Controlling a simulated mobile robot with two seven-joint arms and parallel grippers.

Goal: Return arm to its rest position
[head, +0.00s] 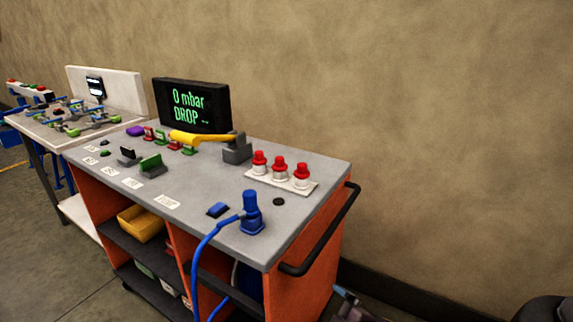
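Neither of my grippers can be made out in the head view. A dark rounded shape cuts into the bottom right corner, and a small grey and dark piece shows at the bottom edge beside the cart; I cannot tell what either is. The orange cart (305,282) with a grey top (190,185) stands in front of me. On it a yellow lever (198,138) lies roughly level on a grey block (237,150). A blue fitting (251,212) with a blue hose (205,243) stands upright near the front corner.
A black display (192,105) reads "0 mbar DROP". Three red-topped knobs (280,165) stand on a white plate. A black handle (325,240) juts from the cart's right side. A yellow bin (142,223) sits on its shelf. Another table (45,133) stands at left. Floor is open at lower left.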

